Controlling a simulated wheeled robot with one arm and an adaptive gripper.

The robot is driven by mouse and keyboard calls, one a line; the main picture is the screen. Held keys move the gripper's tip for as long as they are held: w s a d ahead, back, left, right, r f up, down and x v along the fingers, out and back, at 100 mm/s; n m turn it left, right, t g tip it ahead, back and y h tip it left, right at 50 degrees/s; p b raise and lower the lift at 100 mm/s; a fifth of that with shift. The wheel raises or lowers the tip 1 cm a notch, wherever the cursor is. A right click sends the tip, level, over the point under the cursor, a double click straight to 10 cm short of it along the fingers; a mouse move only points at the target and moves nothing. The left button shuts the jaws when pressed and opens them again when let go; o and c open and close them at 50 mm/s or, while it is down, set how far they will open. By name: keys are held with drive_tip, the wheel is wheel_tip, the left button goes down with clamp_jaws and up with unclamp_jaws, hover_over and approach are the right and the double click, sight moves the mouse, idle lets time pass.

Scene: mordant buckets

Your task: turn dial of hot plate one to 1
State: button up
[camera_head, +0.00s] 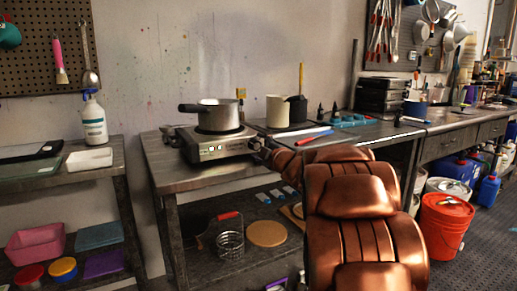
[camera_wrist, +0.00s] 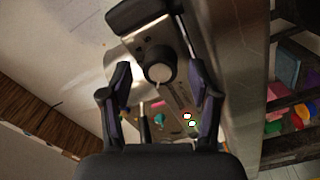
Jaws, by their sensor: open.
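A silver hot plate (camera_head: 214,149) stands on the metal bench, with a grey saucepan (camera_head: 215,116) on its burner. Its front panel has small lit indicators. In the wrist view, the hot plate's panel (camera_wrist: 178,95) runs through the middle, with a round black dial (camera_wrist: 159,72) with a pale face and a light pointer mark. My gripper (camera_wrist: 160,88) is open, with one dark finger on each side of the dial. I cannot tell whether the fingers touch it. In the head view, my gripper (camera_head: 263,148) is at the panel's right end and hides the dial there.
A beige mug (camera_head: 278,111) and a dark container (camera_head: 297,109) stand behind the hot plate. Red and blue pens (camera_head: 309,138) lie to the right on the bench (camera_head: 165,165). An orange-red bucket (camera_head: 445,225) stands at the right.

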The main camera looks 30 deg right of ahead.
drive_tip(key=s, duration=0.7)
drive_tip(key=shift+s+a, duration=0.35)
drive_tip(key=shift+s, duration=0.05)
idle(0.3)
wheel_tip(320, 180, up, 4)
drive_tip(key=s+m+g+h+p, duration=0.1)
drive_tip(key=m+g+h+p, duration=0.25)
drive_tip(key=p, duration=0.35)
drive_tip(key=s+a+r+m+g+y+p, duration=0.1)
drive_tip(key=s+a+m+g+p, duration=0.1)
drive_tip(key=s+a+g+p, duration=0.3)
drive_tip(key=s+a+r+m+g+y+p, duration=0.1)
drive_tip(key=s+a+g+p, duration=0.5)
drive_tip(key=s+a+p, duration=0.6)
drive_tip(key=s+a+r+m+g+y+p, duration=0.1)
drive_tip(key=s+a+m+g+y+p, duration=0.2)
drive_tip(key=s, duration=1.7)
drive_tip(key=a+m+g+p, duration=0.2)
drive_tip(key=a+p, duration=0.3)
drive_tip(key=a, duration=0.2)
drive_tip(key=shift+s+a, duration=0.35)
drive_tip(key=shift+s, duration=0.05)
drive_tip(key=shift+m, duration=0.25)
